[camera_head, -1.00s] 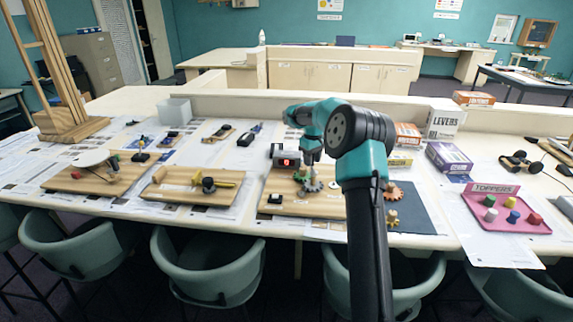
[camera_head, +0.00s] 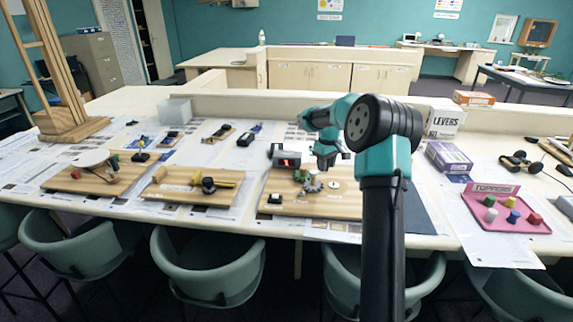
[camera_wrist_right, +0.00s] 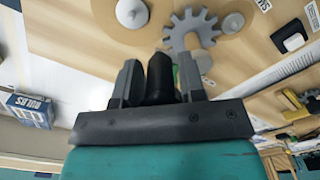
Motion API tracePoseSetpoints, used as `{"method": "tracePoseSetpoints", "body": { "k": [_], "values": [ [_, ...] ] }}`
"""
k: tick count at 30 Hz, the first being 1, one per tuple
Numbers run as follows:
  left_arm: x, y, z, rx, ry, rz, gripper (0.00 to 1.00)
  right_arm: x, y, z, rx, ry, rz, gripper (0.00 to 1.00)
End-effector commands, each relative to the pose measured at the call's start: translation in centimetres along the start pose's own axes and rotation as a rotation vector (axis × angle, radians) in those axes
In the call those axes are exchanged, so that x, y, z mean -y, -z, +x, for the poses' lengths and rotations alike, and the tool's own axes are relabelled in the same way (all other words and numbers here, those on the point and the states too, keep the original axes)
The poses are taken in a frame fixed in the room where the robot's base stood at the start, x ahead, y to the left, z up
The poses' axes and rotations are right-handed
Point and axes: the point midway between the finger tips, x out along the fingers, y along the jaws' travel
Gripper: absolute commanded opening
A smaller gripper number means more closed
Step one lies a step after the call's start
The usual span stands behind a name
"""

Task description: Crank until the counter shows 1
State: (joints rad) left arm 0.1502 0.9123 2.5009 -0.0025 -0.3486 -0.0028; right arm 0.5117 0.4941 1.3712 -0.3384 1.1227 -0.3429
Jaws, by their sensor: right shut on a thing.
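The grey counter box (camera_head: 276,152) stands at the back of a wooden board (camera_head: 290,207). Its small red display (camera_head: 289,161) is lit, but I cannot read the digit. A grey gear (camera_head: 312,185) lies on the board in front of it; it also shows in the right wrist view (camera_wrist_right: 191,30). My right gripper (camera_head: 333,158) is at the board, just right of the counter. In the right wrist view its fingers (camera_wrist_right: 159,68) are shut on a dark upright crank handle (camera_wrist_right: 160,84). The handle's lower end is hidden. My left gripper is not in view.
Another wooden board (camera_head: 175,193) with a yellow-handled device lies to the left. A pink toppers tray (camera_head: 480,212) and a purple box (camera_head: 449,157) are to the right. My right arm hides part of the table.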

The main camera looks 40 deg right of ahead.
Motion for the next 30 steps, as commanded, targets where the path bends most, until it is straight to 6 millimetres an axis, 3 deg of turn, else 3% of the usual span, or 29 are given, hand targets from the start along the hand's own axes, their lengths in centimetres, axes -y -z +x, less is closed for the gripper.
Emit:
{"method": "tracePoseSetpoints", "body": {
  "k": [29,30],
  "values": [
    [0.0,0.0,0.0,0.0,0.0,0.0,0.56,0.05,-0.13,-0.01,0.0,0.0,0.0,0.2],
    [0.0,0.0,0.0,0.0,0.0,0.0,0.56,0.05,-0.13,-0.01,0.0,0.0,0.0,0.4]
  ]
}}
